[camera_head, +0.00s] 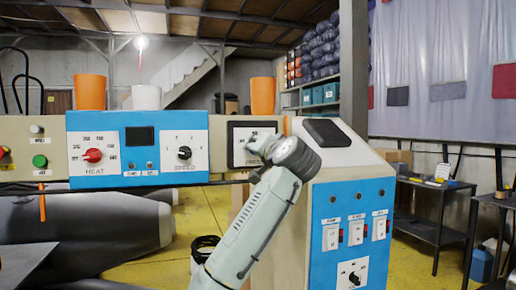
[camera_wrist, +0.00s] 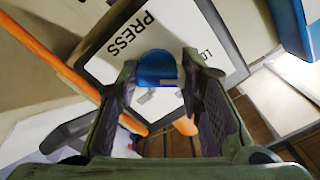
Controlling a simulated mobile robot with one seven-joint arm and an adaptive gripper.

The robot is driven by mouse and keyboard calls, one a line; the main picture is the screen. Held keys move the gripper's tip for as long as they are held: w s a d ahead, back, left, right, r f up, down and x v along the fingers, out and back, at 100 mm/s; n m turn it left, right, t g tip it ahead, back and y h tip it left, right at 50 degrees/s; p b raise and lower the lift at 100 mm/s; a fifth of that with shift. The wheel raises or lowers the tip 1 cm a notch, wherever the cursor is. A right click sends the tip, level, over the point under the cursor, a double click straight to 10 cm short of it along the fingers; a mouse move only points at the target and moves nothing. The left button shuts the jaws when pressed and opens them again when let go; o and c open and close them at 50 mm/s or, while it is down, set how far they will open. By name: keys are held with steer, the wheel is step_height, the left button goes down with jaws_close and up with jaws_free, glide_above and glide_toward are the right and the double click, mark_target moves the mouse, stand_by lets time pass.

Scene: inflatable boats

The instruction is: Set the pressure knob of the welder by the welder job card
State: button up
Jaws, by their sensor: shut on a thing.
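The welder (camera_head: 220,105) is a long beige console with blue and white panels. Its pressure panel (camera_head: 240,133), a white plate in a dark frame, is partly hidden by my arm in the head view. In the wrist view the plate (camera_wrist: 205,30) reads PRESS, with part of another label, "LO", near its edge. The blue pressure knob (camera_wrist: 158,66) sits between the fingers of my gripper (camera_wrist: 160,80), which is shut on it. The knob's pointer direction cannot be told. In the head view my gripper (camera_head: 262,148) is at this panel. I cannot make out the job card.
A red HEAT knob (camera_head: 92,155) and a black SPEED knob (camera_head: 184,153) are to the left. Orange cups (camera_head: 90,92) and a white cup (camera_head: 146,97) stand on top. A switch cabinet (camera_head: 350,220) is close on the right. A dark table (camera_head: 430,190) stands farther right.

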steer(key=shift+d+m+p, duration=0.1)
steer(key=shift+m+p, duration=1.6)
steer(key=shift+m, duration=3.2)
steer(key=o, duration=1.2)
steer(key=shift+c, duration=0.2)
steer(key=shift+s, duration=0.1)
steer(key=v, duration=1.1)
steer(key=shift+s, duration=0.35)
steer(key=shift+d, duration=0.15)
